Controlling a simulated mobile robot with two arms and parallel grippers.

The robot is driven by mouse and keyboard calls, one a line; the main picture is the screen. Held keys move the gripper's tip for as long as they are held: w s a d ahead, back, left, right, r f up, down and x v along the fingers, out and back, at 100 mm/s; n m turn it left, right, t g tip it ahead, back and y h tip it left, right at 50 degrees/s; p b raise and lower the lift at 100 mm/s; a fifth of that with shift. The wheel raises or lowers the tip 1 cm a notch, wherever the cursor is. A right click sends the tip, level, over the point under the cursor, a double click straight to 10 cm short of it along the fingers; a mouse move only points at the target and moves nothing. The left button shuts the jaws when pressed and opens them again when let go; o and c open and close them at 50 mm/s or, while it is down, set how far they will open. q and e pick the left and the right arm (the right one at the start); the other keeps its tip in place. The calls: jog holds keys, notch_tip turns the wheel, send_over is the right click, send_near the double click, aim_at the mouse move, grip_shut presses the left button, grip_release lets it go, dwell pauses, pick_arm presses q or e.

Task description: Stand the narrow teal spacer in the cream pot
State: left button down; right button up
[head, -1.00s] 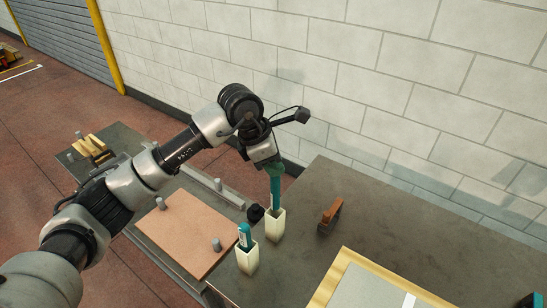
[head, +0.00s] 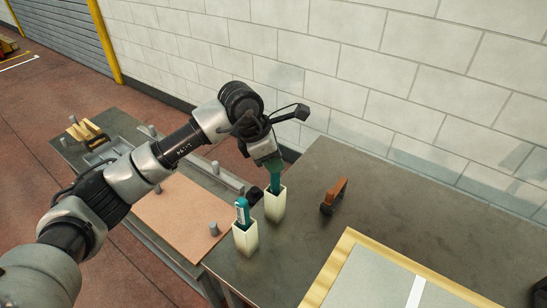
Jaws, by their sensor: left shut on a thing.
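My left gripper (head: 268,156) points down over the back cream pot (head: 275,208) and is shut on a teal spacer (head: 273,172). The spacer is roughly upright, and its lower part is inside that pot, hidden by the pot's walls. I cannot tell whether it touches the bottom. A second cream pot (head: 246,240) stands in front and to the left, with another teal piece (head: 242,212) with a pale patch standing in it. My right gripper is not in view.
A brown-handled tool (head: 334,195) lies to the right of the pots. A pale board with a wooden border (head: 345,258) is at the front right. A tan board with grey pegs (head: 180,215) is on the lower left table. A block wall stands behind.

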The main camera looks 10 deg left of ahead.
pick_arm(q)
jog(key=c, duration=0.9)
grip_release()
jog(key=shift+f, duration=0.1)
jog(key=b+v, duration=0.2)
jog(key=v, duration=0.9)
jog(key=shift+a+b, duration=0.1)
jog(key=shift+b, duration=0.2)
jog(key=shift+f, duration=0.15)
